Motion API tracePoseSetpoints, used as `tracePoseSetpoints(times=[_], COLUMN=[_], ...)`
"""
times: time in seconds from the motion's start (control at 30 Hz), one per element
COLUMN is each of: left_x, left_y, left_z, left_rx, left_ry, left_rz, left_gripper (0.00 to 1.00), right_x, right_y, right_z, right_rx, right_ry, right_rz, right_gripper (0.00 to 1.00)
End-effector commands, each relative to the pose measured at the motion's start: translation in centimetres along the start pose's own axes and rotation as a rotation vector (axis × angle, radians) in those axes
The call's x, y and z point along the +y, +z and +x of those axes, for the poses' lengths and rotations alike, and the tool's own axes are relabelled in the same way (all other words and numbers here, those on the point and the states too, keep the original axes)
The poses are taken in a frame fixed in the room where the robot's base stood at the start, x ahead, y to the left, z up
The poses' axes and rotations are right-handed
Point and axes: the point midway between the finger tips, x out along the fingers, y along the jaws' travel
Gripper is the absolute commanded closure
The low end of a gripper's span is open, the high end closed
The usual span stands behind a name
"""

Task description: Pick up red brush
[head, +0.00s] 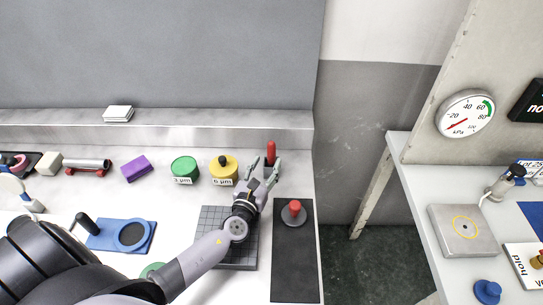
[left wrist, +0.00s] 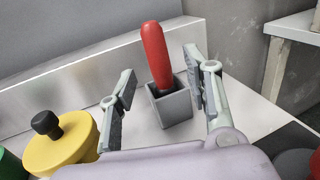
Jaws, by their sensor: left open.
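The red brush (head: 271,152) stands at the back right of the white bench in the head view. In the left wrist view the red brush (left wrist: 156,57) is upright, slightly tilted, in a small grey square holder (left wrist: 172,104); only its red handle shows and its lower end is hidden in the holder. My left gripper (head: 267,170) is open and empty in front of it. In the left wrist view the fingers of my left gripper (left wrist: 163,68) are spread, one on each side of the brush, with gaps on both sides. My right gripper is not in view.
A yellow pot (head: 224,171) and a green pot (head: 185,170) stand left of the gripper. A grey gridded plate (head: 212,222) lies below my arm. A dark mat (head: 294,255) with a red-knobbed piece (head: 294,211) lies right. A raised ledge (head: 200,117) runs behind.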

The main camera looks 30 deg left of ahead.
Motion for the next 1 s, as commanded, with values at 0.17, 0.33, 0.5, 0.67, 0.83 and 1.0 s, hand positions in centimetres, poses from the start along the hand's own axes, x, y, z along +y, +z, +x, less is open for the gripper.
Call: tracePoseSetpoints(times=[0.17,0.33,0.5,0.67,0.83,1.0], left_x=[0.0,0.2,0.2,0.2,0.2,0.2], left_y=[0.1,0.6,0.3,0.2,0.2,0.2], left_z=[1.1,3.6,5.4,5.7,5.7,5.7], left_rx=[0.0,-0.001,0.0,0.001,0.001,0.0], left_ry=[0.0,0.0,0.0,-0.001,0.0,0.0], left_rz=[0.001,0.001,0.001,0.001,0.001,0.001], left_gripper=[0.54,0.54,0.54,0.54,0.58,0.69], right_x=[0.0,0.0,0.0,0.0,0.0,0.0], right_y=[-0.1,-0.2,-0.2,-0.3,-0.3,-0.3], right_z=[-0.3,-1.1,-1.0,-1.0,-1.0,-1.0], right_rx=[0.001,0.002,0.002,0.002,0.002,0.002], right_ry=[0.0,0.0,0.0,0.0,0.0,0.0], right_rz=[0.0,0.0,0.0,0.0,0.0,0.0], right_gripper=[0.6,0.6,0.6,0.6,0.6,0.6])
